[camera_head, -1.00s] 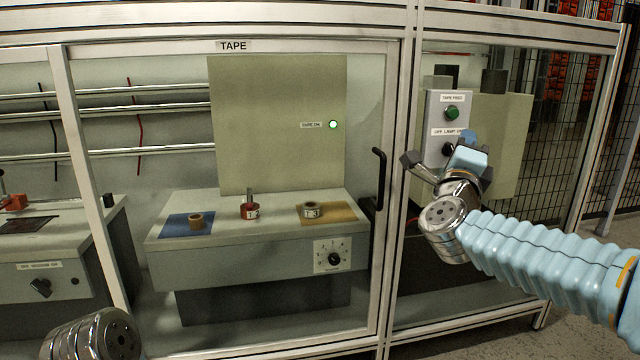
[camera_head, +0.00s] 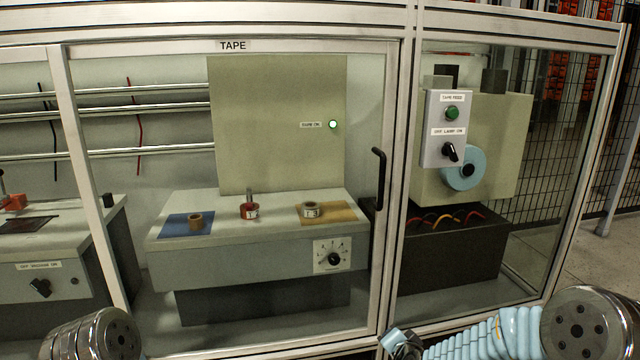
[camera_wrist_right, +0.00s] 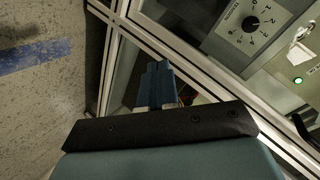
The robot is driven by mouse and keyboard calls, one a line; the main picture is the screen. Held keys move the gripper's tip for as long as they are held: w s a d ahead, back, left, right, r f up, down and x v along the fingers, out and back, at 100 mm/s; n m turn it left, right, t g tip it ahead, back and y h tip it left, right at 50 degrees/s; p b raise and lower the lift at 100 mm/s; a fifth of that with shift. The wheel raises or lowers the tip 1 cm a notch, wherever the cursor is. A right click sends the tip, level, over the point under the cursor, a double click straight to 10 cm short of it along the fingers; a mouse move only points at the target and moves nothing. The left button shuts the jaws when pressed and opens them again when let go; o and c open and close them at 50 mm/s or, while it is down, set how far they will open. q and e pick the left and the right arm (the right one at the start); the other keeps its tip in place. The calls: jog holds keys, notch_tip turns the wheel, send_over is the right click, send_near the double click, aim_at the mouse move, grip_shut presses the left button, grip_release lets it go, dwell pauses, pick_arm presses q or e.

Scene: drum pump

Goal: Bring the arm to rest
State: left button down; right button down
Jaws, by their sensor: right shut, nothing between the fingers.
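My right arm is low at the bottom right of the head view, its light-blue sleeve (camera_head: 480,343) lying along the lower edge. Its gripper (camera_head: 400,345) is partly in view at the bottom edge, below the cabinet's frame. In the right wrist view the blue fingers (camera_wrist_right: 158,82) are together, with nothing between them. They appear clear of the control box. My left gripper is out of view; only a metal joint of mine shows at the lower left. The grey control box (camera_head: 437,155) has a green button (camera_head: 452,113) and a black rotary knob (camera_head: 450,152).
The glazed cabinet marked TAPE has a closed-looking door with a black handle (camera_head: 379,178). Behind it are a bench (camera_head: 255,255) with several small items, a dial (camera_head: 333,258) and a lit green lamp (camera_head: 333,124). Open floor (camera_head: 585,250) lies at the right.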

jog(key=s+a+f+n+g+y, duration=0.15)
jog(key=s+f+n+g, duration=0.3)
jog(key=s+f, duration=0.8)
jog(key=s+a+f+n+g+y, duration=0.1)
jog(key=s+a+f+n+g, duration=0.35)
jog(key=s+f, duration=0.8)
jog(key=s+r+m+g+p, duration=0.1)
jog(key=s+r+p, duration=0.4)
jog(key=r+p, duration=0.8)
jog(key=shift+s+d+r+g+y, duration=0.15)
jog(key=shift+d+r+g+y, duration=0.25)
jog(key=shift+r+g, duration=0.25)
